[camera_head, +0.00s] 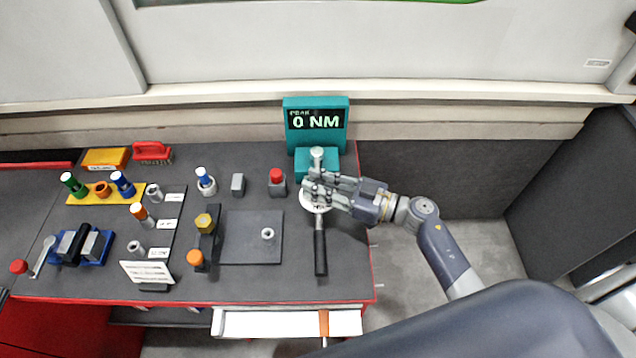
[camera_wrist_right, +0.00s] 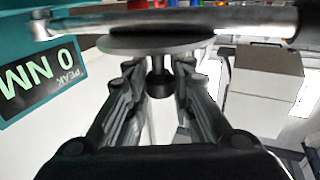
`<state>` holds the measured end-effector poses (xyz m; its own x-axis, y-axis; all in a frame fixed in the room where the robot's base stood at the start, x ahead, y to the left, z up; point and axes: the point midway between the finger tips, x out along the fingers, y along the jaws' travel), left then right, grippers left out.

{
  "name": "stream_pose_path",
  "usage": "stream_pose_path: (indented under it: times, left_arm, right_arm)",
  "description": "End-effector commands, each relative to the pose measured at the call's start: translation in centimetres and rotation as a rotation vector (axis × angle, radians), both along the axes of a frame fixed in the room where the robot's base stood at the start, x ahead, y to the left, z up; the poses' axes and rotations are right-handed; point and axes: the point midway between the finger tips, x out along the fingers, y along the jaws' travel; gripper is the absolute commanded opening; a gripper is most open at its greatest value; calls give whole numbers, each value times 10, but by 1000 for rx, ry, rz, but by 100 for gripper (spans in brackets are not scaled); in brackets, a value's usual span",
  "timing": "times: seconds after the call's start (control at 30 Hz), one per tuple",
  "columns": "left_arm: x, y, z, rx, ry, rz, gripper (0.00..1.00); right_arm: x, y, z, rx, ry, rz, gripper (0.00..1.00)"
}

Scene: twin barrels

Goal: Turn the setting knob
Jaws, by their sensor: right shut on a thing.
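A torque wrench with a black handle (camera_head: 320,250) lies at the right end of the bench, its head toward the teal tester (camera_head: 316,162). A pale round disc (camera_head: 308,201), which I take as the setting knob, sits on the wrench below my right gripper (camera_head: 318,188). My right gripper is shut on it, its fingers covering part of it. In the right wrist view the disc (camera_wrist_right: 150,43) shows between the fingertips, with a short dark stub under it and the steel shaft (camera_wrist_right: 215,20) across the top. The exact contact is hard to see. My left gripper is not in view.
The tester's display (camera_head: 316,121) reads PEAK 0 NM. Left of the wrench stand a red-capped block (camera_head: 277,180), a grey plate (camera_head: 262,248) and several sockets and coloured-handled tools. An open white drawer (camera_head: 280,322) sticks out in front. Floor shows to the right.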

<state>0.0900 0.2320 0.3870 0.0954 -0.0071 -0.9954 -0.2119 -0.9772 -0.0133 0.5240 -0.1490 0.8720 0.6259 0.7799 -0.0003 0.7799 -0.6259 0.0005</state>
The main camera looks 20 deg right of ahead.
Motion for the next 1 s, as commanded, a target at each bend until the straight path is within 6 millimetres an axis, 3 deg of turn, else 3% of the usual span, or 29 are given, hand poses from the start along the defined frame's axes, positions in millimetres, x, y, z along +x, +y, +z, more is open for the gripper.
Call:
stream_pose_path:
  times: [0.57,1.0]
  left_arm:
    - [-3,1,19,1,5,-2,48]
    - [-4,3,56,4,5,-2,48]
  right_arm:
    - [-1,1,2,2,4,-86,0]
    - [-2,3,2,6,8,-373,0]
